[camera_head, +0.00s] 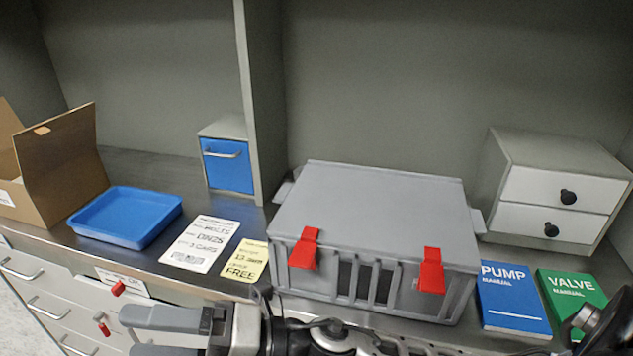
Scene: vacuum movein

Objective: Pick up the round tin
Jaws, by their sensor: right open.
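No round tin shows in this view. My right gripper (128,333) is at the bottom left of the picture, in front of the bench's front edge. Its two grey fingers point left and stand apart, with nothing seen between them. The lower finger is partly cut off by the picture's bottom edge. My left gripper is not in view. The closed grey crate (375,215) with two red latches stands on the bench; I cannot see inside it.
A blue tray (127,218) lies empty beside an open cardboard box (62,165). Two note cards lie left of the crate. A blue-fronted box (228,168) stands behind. Pump manual (512,298), valve manual (575,297) and a two-drawer cabinet (560,188) are at right.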

